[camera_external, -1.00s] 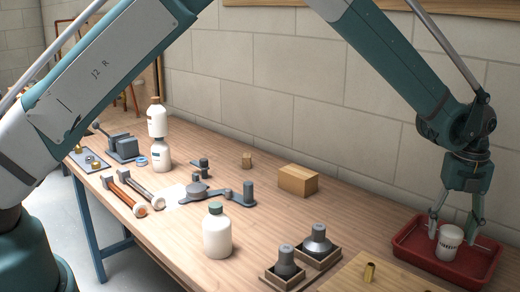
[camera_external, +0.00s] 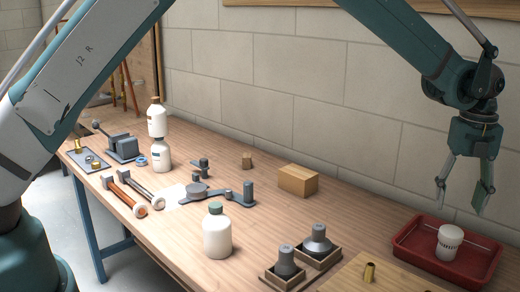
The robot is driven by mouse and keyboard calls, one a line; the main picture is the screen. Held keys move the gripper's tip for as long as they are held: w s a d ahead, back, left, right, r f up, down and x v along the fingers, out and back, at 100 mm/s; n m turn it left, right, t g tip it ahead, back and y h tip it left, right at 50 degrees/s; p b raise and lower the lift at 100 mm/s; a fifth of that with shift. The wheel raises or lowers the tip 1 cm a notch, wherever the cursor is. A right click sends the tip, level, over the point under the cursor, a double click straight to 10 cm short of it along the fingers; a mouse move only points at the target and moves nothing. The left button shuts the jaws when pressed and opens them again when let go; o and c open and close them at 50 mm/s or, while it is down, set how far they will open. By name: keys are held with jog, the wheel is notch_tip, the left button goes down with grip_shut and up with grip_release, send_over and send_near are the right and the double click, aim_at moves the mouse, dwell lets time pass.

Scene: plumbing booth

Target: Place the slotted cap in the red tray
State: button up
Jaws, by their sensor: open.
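The slotted cap is most likely the small white cylinder (camera_external: 449,242) with dark marks on its side; I cannot make out a slot. It stands upright inside the red tray (camera_external: 405,240) at the right end of the bench. My gripper (camera_external: 463,203) is open and empty. It hangs above the tray and the white cylinder, with its fingers spread and clear of both.
Two grey fittings in wooden boxes (camera_external: 286,266) stand left of the tray. A wooden block (camera_external: 298,180) and a white bottle (camera_external: 217,232) are further left. The wall runs behind the bench.

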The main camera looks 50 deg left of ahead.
jog(key=shift+r, duration=1.65)
jog(key=shift+r, duration=0.1)
jog(key=s+a+r+n+t, duration=0.2)
jog(key=s+a+r+n, duration=0.6)
jog(key=a+r, duration=0.4)
jog(key=s+a+r+n+t, duration=0.1)
jog(key=s+a+r+n, duration=0.5)
jog(key=s+a+r, duration=0.6)
jog(key=s+a+n+t, duration=0.2)
jog(key=s+a+n, duration=0.5)
jog(key=s+a, duration=0.5)
jog(key=s+a+f+n+t, duration=0.1)
jog(key=s+a+f+n, duration=0.1)
jog(key=s+a+n, duration=0.2)
jog(key=s+a+f+n+t, duration=0.1)
jog(key=s+a+f+n, duration=0.2)
jog(key=s, duration=0.8)
jog(key=shift+s+a+f+n, duration=0.3)
jog(key=shift+a+n, duration=0.05)
jog(key=shift+n, duration=0.25)
